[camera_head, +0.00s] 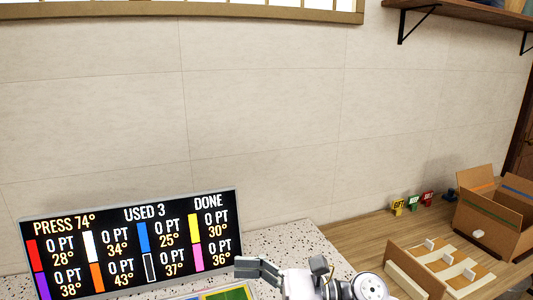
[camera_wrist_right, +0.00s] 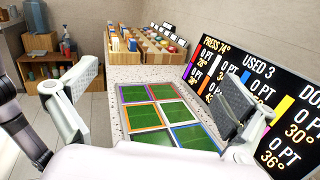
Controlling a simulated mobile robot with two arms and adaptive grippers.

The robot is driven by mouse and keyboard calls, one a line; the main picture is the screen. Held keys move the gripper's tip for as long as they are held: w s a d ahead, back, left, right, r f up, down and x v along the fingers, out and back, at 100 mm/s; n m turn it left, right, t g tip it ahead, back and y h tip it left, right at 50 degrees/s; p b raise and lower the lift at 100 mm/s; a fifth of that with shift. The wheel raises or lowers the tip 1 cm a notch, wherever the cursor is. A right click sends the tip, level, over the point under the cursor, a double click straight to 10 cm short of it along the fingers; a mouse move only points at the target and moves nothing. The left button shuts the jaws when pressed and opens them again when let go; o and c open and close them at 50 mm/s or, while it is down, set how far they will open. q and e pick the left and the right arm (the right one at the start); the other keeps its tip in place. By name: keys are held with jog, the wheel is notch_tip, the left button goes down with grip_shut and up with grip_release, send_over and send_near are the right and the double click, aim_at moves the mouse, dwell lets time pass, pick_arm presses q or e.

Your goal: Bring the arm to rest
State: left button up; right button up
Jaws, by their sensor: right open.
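My right gripper (camera_head: 288,270) is low at the bottom middle of the head view, in front of the speckled counter. Its two grey fingers are spread apart, and I see nothing between them. In the right wrist view the open fingers (camera_wrist_right: 158,80) frame the counter, with green panels in coloured frames (camera_wrist_right: 165,112) beyond them. The dark score board (camera_head: 130,243) stands to the left of this gripper; it reads PRESS 74°, USED 3 and DONE. My left gripper is not in view.
The speckled counter (camera_head: 300,238) meets a wooden top (camera_head: 365,240) at the right. A wooden slotted tray (camera_head: 455,258), small coloured tags (camera_head: 412,202) and an open cardboard box (camera_head: 490,222) stand there. Filled wooden racks (camera_wrist_right: 150,45) stand beyond the panels.

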jog(key=w+d+r+m+t+h, duration=0.2)
jog(key=w+d+m+t, duration=0.25)
jog(key=m+t, duration=0.65)
jog(key=w+d+r+m+t+h, duration=0.1)
jog(key=w+d+m+t+h, duration=0.2)
jog(key=d+m+t, duration=0.75)
jog(key=s+d+f+m+g+h, duration=0.2)
jog(key=d+f+m+g+h, duration=0.15)
jog(key=f+m+h, duration=0.5)
jog(key=s+d+f+m+g+h, duration=0.1)
jog(key=d+f+m+g+h, duration=0.3)
jog(key=f+m, duration=0.7)
jog(key=s+d+f+m+g, duration=0.1)
jog(key=s+f+m+g, duration=0.25)
jog(key=s, duration=0.45)
jog(key=s+d+f+m+g+h, duration=0.1)
jog(key=s+f+m+g, duration=0.2)
jog(key=s+f, duration=0.3)
jog(key=s+d+f+m+g, duration=0.1)
jog(key=s+f+m+g, duration=0.25)
jog(key=s, duration=0.55)
notch_tip(320, 180, down, 28)
jog(key=s+g, duration=0.1)
jog(key=s, duration=0.2)
jog(key=s+d+f+g, duration=0.1)
jog(key=s+d+f, duration=0.1)
jog(key=s+f, duration=1.2)
jog(key=shift+s+d+f, duration=0.2)
jog(key=shift+s+d, duration=0.2)
jog(key=shift+s, duration=0.05)
